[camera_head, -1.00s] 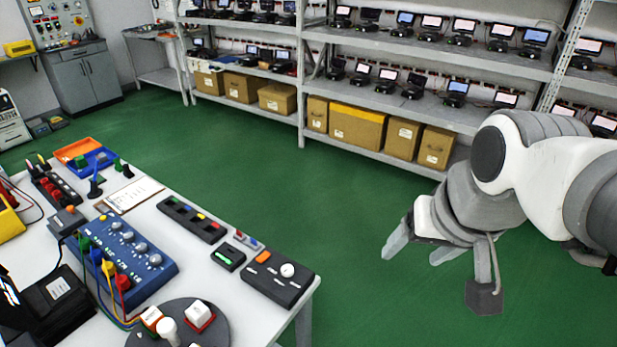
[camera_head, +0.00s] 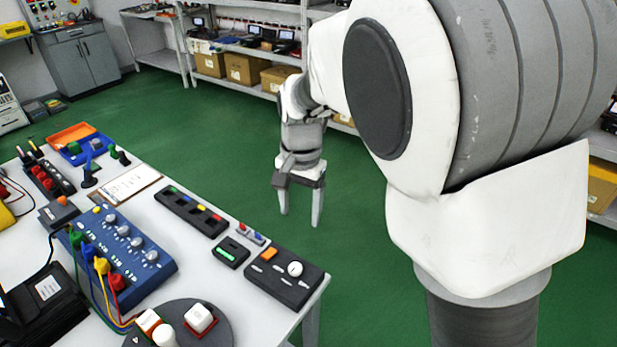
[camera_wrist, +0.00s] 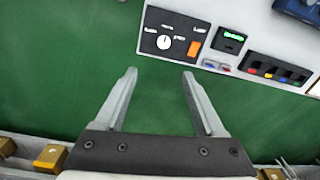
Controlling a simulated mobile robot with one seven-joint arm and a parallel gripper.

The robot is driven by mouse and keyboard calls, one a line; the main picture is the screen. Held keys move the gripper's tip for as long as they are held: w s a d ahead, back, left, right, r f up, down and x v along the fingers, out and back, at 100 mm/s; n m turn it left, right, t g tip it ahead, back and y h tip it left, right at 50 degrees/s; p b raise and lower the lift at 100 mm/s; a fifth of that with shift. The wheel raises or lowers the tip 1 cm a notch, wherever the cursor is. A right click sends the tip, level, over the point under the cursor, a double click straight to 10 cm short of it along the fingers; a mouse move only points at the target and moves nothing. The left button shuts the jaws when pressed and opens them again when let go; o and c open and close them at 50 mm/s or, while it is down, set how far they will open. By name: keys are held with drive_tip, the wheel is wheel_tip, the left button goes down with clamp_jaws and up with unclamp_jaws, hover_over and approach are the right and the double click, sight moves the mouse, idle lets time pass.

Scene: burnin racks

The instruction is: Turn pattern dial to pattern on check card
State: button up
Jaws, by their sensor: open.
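The pattern dial is likely the round white knob (camera_head: 295,268) on a black panel (camera_head: 284,277) with an orange button, at the table's right corner. My gripper (camera_head: 299,222) is open and empty, pointing down over the green floor beyond the table edge, apart from the panel. Its fingers (camera_wrist: 160,72) also show in the wrist view.
A small black box with a green display (camera_head: 231,251) and a strip of coloured buttons (camera_head: 191,211) sit beside the panel. A blue box with knobs and cables (camera_head: 122,250) stands further left. Shelves with boxes (camera_head: 243,69) are behind. The floor between is clear.

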sight(295, 267)
drive_tip(key=f, duration=0.6)
drive_tip(key=a+f+b, duration=0.1)
drive_tip(key=f, duration=0.5)
drive_tip(key=f+b, duration=0.1)
drive_tip(key=f, duration=0.6)
drive_tip(key=shift+w+a+f, duration=0.1)
drive_tip(key=shift+w+a, duration=0.15)
drive_tip(key=shift+c, duration=0.2)
clamp_jaws()
